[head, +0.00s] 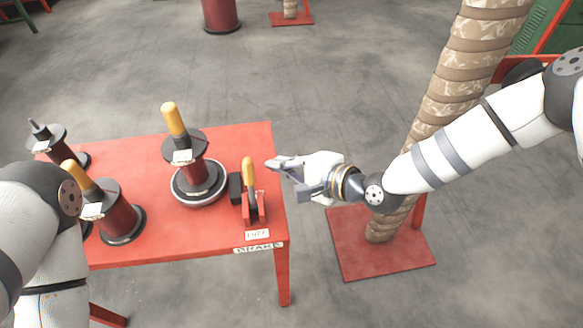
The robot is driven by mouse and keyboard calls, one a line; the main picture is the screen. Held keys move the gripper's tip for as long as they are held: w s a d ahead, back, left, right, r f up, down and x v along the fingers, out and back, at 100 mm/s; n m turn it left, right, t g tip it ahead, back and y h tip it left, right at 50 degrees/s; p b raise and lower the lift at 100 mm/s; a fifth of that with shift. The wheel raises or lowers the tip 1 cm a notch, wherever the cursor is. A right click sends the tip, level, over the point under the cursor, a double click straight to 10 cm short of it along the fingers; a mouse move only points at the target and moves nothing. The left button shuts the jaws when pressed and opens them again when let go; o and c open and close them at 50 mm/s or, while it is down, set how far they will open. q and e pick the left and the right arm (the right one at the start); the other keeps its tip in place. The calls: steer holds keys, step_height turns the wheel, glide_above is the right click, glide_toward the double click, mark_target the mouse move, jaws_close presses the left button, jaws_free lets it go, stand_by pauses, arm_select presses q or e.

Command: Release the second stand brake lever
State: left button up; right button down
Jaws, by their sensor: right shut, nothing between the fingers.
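The brake lever (248,172) has a yellow handle and stands roughly upright on a red bracket (261,205) at the right edge of a red table. A black block sits at the bracket's left side. A label reading "BRAKE" (258,247) is on the table's front edge, below another small label. My right gripper (272,165) is shut and empty, just right of the lever's handle, with a small gap seeming to lie between them. My left arm comes in at the lower left; its gripper is out of view.
On the red table (150,240) stand several dark red spools; one with a yellow handle (173,120) sits on a round base left of the lever. A tall wrapped column (455,110) on a red floor plate (343,255) stands behind my right arm.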

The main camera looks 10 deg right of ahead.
mark_target(250, 184)
steer(key=x, duration=0.4)
steer(key=shift+f, duration=0.1)
steer(key=s+r+p, duration=0.2)
steer(key=shift+s+a+r, duration=0.25)
steer(key=shift+s+a, duration=0.05)
steer(key=shift+a, duration=0.1)
steer(key=shift+s+f, duration=0.1)
steer(key=shift+s, duration=0.2)
arm_select(q)
steer(key=shift+w+r+t, duration=0.3)
steer(key=shift+w+r, duration=0.55)
steer(key=shift+r, duration=0.15)
arm_select(e)
steer(key=shift+f, duration=0.1)
arm_select(q)
steer(key=shift+s+f, duration=0.1)
